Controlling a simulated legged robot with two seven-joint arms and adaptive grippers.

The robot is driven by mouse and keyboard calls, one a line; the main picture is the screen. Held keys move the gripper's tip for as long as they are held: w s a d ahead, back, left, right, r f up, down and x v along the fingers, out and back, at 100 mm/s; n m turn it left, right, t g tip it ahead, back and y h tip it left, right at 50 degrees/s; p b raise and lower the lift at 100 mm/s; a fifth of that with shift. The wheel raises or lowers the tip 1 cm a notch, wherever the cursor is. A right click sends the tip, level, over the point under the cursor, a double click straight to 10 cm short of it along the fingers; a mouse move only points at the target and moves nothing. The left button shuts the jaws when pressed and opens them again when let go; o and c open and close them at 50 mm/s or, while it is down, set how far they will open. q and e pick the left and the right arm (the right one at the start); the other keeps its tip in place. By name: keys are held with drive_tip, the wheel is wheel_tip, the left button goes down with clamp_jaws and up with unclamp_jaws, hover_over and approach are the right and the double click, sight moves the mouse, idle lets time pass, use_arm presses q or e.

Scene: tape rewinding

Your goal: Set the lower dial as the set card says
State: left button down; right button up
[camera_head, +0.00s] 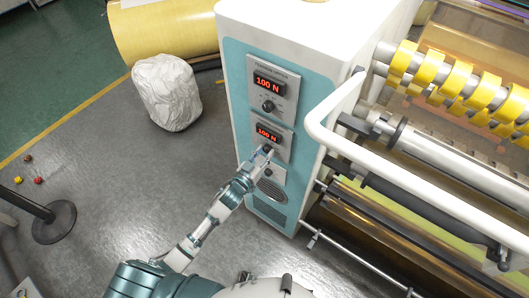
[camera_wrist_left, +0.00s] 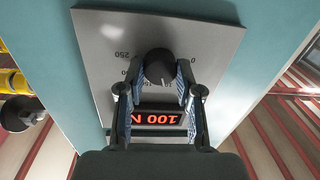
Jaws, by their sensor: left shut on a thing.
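The lower dial (camera_wrist_left: 160,66) is a dark round knob on a grey plate (camera_wrist_left: 100,40), seen upside down in the left wrist view. My left gripper (camera_wrist_left: 160,90) is shut on it, one finger on each side. A light pointer line shows on the knob; scale marks 250 and 0 lie on either side. The lower display (camera_head: 268,133) reads 100 N in red. In the head view my left gripper (camera_head: 264,153) covers the lower dial. I see no set card.
A white rail (camera_head: 400,190) and rollers with yellow tape rings (camera_head: 455,80) stand right. A wrapped white bundle (camera_head: 167,92) and a black post base (camera_head: 54,222) are left on open floor.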

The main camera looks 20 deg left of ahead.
use_arm(q)
drive_tip(key=c, duration=0.8)
unclamp_jaws()
drive_tip(key=shift+a, duration=0.1)
drive_tip(key=shift+o, duration=0.2)
drive_tip(key=v, duration=1.2)
drive_tip(key=shift+a, duration=0.2)
